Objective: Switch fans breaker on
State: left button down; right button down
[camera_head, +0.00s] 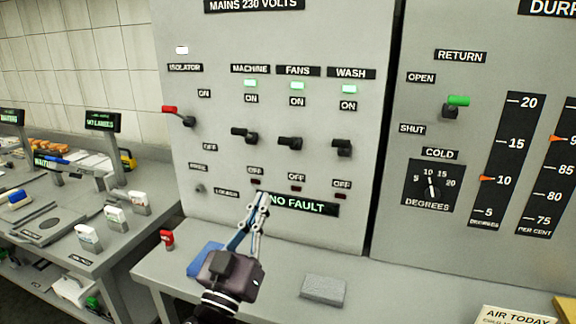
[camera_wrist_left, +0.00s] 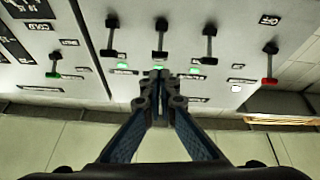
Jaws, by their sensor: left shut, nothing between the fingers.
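The fans breaker (camera_head: 291,142) is the middle black lever on the grey mains panel, between its ON and OFF labels. Its knob sticks out toward the left; I cannot tell for sure which setting it is in. The green fans lamp (camera_head: 297,101) above it is lit. My left gripper (camera_head: 262,197) is shut and empty, below and left of the fans lever, apart from it in the picture. In the left wrist view, which is upside down, the fans lever (camera_wrist_left: 160,38) hangs above the closed fingertips (camera_wrist_left: 158,76). My right gripper is out of view.
The machine lever (camera_head: 246,136) and wash lever (camera_head: 342,147) flank the fans lever closely. The red-tipped isolator (camera_head: 180,116) is farther left. A NO FAULT display (camera_head: 303,204) sits below. A grey block (camera_head: 324,290) lies on the ledge. A green-handled valve (camera_head: 456,103) is on the right panel.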

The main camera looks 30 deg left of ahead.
pick_arm(q)
jog(key=m, duration=0.1)
jog(key=p, duration=0.6)
send_near(285, 144)
jog(key=shift+m, duration=0.3)
jog(key=x, duration=0.6)
jog(key=shift+w+a, duration=0.15)
jog(key=shift+w, duration=0.35)
